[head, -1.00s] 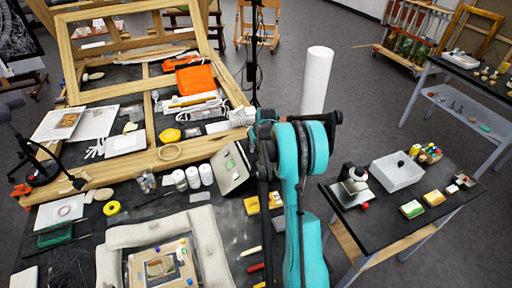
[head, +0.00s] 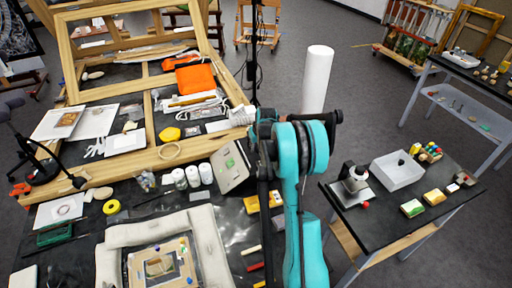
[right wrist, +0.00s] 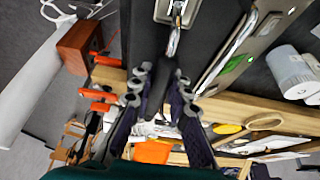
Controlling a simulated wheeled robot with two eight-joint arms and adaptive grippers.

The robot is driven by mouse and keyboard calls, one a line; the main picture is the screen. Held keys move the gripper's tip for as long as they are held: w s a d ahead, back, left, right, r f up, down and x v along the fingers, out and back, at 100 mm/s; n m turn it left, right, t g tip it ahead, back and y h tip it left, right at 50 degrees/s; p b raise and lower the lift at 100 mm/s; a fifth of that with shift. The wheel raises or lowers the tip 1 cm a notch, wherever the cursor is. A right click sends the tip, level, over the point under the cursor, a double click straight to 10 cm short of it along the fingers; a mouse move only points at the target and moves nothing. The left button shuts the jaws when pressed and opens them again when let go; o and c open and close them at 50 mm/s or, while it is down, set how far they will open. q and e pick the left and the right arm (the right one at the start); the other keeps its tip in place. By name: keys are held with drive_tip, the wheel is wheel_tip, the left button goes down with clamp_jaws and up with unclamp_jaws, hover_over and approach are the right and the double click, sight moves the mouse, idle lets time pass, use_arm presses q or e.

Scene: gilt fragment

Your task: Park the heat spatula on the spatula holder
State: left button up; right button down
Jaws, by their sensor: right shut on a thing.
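In the right wrist view my right gripper (right wrist: 158,85) is shut on the heat spatula, which has a dark handle between the fingers and a bright metal end (right wrist: 174,42) pointing up the picture. A silver metal piece that looks like the spatula holder (right wrist: 165,12) lies at the top edge, close to the spatula's tip. I cannot tell whether they touch. In the head view my teal right arm hides the spatula and most of the gripper. My left gripper is out of view.
A flat control unit with a green light (head: 231,167) stands left of my arm, beside white bottles (head: 193,176). It also shows in the right wrist view (right wrist: 236,62). A wooden frame (head: 215,143) lies behind. A side table (head: 375,232) stands right, across open floor.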

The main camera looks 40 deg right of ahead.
drive_tip(key=c, duration=1.8)
unclamp_jaws()
drive_tip(key=shift+o, duration=0.2)
drive_tip(key=o, duration=0.6)
drive_tip(key=shift+c, duration=0.2)
